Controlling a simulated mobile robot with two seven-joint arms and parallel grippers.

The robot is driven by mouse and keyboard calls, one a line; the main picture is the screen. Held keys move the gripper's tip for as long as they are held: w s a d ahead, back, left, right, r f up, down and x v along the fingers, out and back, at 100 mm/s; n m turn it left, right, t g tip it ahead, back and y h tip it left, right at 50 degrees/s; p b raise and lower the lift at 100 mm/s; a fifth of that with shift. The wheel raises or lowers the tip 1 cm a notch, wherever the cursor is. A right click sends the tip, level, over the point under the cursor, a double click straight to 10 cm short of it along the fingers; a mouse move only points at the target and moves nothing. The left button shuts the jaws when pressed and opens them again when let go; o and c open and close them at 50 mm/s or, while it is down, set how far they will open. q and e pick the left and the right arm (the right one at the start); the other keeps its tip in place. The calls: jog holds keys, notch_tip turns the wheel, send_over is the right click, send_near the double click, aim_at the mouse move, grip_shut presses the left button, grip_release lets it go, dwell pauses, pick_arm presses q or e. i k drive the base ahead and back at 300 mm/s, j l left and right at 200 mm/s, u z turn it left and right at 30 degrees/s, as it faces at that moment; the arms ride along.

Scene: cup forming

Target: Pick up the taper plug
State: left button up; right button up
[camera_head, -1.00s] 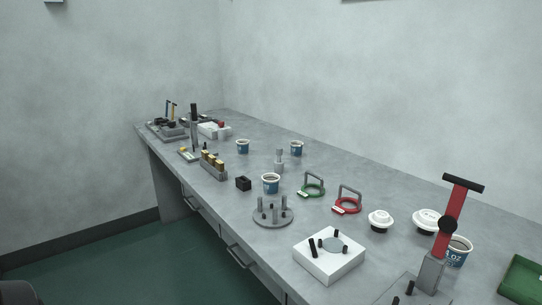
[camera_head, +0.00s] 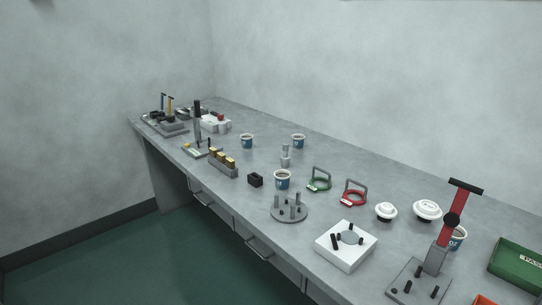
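A small grey stepped plug (camera_head: 286,156) stands upright on the grey workbench (camera_head: 330,180), behind a blue and white cup (camera_head: 282,180). It looks like the taper plug, but I cannot tell for sure at this size. A round grey base with several upright pegs (camera_head: 289,210) stands in front of that cup. Neither of my grippers is in view.
Green (camera_head: 318,181) and red (camera_head: 353,194) ring gauges with handles, white lids (camera_head: 386,211), a white block (camera_head: 345,246) and a red-levered press (camera_head: 450,225) stand to the right. A black block (camera_head: 255,180) and brass-topped rack (camera_head: 223,163) stand left. Green floor lies in front.

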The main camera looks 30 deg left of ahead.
aim_at(286, 158)
jog(key=j+u, duration=0.1)
jog(key=j, duration=0.35)
jog(key=i+j+u, duration=0.1)
jog(key=j, duration=0.4)
jog(key=i+j+u, duration=0.1)
jog(key=j, duration=0.35)
jog(key=i+j+u, duration=0.1)
jog(key=j, duration=0.35)
jog(key=i, duration=0.05)
